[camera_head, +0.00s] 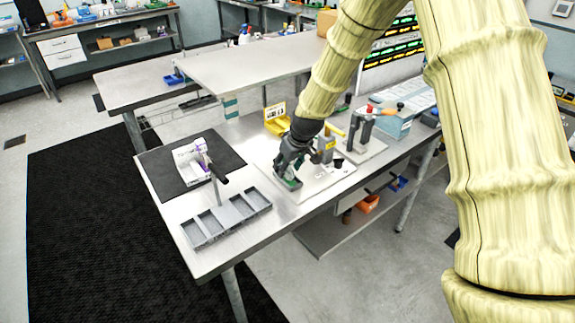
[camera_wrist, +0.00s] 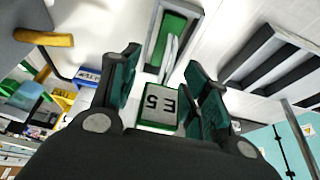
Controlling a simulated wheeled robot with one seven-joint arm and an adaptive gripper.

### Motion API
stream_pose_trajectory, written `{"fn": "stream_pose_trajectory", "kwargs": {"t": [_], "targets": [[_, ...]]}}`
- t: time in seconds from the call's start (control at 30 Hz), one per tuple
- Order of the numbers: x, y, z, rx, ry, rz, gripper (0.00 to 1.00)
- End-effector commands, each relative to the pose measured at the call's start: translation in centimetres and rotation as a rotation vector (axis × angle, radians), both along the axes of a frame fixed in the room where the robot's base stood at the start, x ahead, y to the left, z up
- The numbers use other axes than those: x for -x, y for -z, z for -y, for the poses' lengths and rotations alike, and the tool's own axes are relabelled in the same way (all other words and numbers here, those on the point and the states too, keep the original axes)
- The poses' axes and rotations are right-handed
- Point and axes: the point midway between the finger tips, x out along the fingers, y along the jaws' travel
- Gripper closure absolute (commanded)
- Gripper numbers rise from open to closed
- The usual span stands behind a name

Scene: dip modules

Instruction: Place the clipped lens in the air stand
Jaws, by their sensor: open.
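My gripper (camera_head: 290,180) is low over the white plate (camera_head: 333,180) on the workbench. In the wrist view my gripper (camera_wrist: 163,64) is open, its two dark green fingers apart. Between them, nearer the palm, is a small green-edged block with a white label (camera_wrist: 158,106) bearing dark characters. Thin pale prongs stand beyond the block, over a pale frame with a green inside (camera_wrist: 172,42). I cannot tell whether the fingers touch the block, or pick out a lens. A white and purple stand (camera_head: 192,162) is on the dark mat; I cannot tell if it is the air stand.
A grey compartment tray (camera_head: 228,217) lies near the bench's front left edge; it appears in the wrist view (camera_wrist: 282,68).

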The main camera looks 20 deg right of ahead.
Motion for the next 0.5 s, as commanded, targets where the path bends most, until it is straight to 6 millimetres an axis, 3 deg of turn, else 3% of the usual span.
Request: {"fn": "stream_pose_trajectory", "kwargs": {"t": [0.23, 0.5], "targets": [[0.3, -1.1, 0.1, 0.0, 0.0, 0.001, 0.54], [1.5, -4.0, 0.5, 0.0, 0.0, 0.002, 0.54]]}}
